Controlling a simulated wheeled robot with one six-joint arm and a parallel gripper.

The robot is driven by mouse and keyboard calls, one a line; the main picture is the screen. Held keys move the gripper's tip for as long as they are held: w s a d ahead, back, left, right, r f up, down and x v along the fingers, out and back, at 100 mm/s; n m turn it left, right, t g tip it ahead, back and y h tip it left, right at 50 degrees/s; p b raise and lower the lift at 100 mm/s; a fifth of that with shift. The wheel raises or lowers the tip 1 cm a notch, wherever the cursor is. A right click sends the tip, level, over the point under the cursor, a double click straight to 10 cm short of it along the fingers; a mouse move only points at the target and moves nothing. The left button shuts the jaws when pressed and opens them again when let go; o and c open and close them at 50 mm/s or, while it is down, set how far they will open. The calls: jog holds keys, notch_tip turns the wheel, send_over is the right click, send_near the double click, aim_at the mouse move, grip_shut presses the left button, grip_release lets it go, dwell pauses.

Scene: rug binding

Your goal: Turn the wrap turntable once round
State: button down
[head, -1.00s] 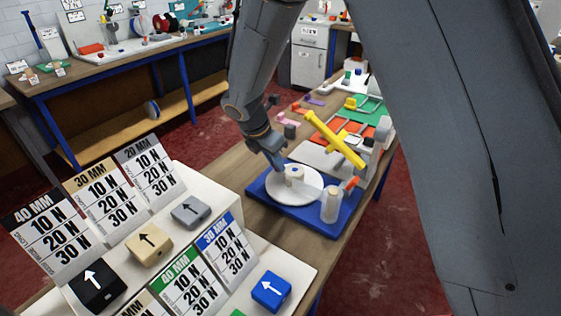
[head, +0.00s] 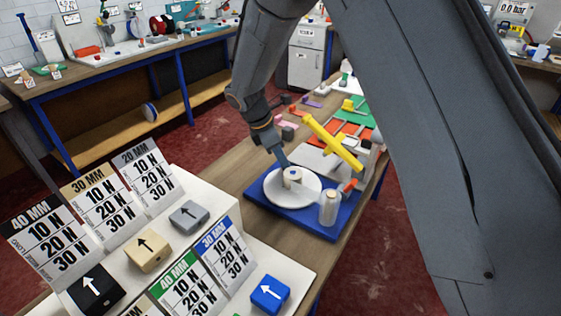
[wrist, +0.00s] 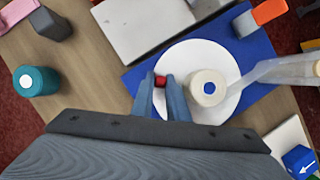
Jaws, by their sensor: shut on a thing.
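The wrap turntable is a white round disc (head: 273,193) on a blue base (head: 318,224); it also shows in the wrist view (wrist: 213,56). A cream roll with a blue centre (head: 293,176) stands at its middle. In the wrist view a small red knob (wrist: 160,82) stands near the disc's edge, left of the roll (wrist: 208,88). My gripper (wrist: 162,86) is shut on the red knob, one finger on each side. In the head view my gripper (head: 284,163) is at the disc's far edge, where the knob is hidden.
A translucent cylinder (head: 328,208) stands on the blue base, right of the disc. A yellow bar (head: 333,143) rises just behind. A teal roll (wrist: 36,81) lies on the table at left in the wrist view. Label stands and arrow blocks (head: 147,250) fill the near left.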

jog(key=shift+w+d+m+g, duration=0.15)
jog(key=shift+d+m+g, duration=0.3)
jog(key=shift+m, duration=0.45)
jog(key=shift+w+d+m+g, duration=0.15)
jog(key=shift+d+m+g, duration=0.1)
jog(key=shift+d+m, duration=0.5)
jog(key=shift+d+m+g, duration=0.25)
jog(key=shift+d+m, duration=0.05)
jog(key=shift+m, duration=0.4)
jog(key=shift+d+m+g, duration=0.25)
jog(key=shift+d+m, duration=0.05)
jog(key=shift+m, duration=0.35)
jog(key=shift+s+d+m, duration=0.1)
jog(key=shift+d+m, duration=0.05)
jog(key=shift+m, duration=0.15)
jog(key=c, duration=1.7)
grip_release()
jog(key=shift+b+v, duration=1.25)
jog(key=shift+v, duration=2.7)
jog(key=shift+c, duration=0.6)
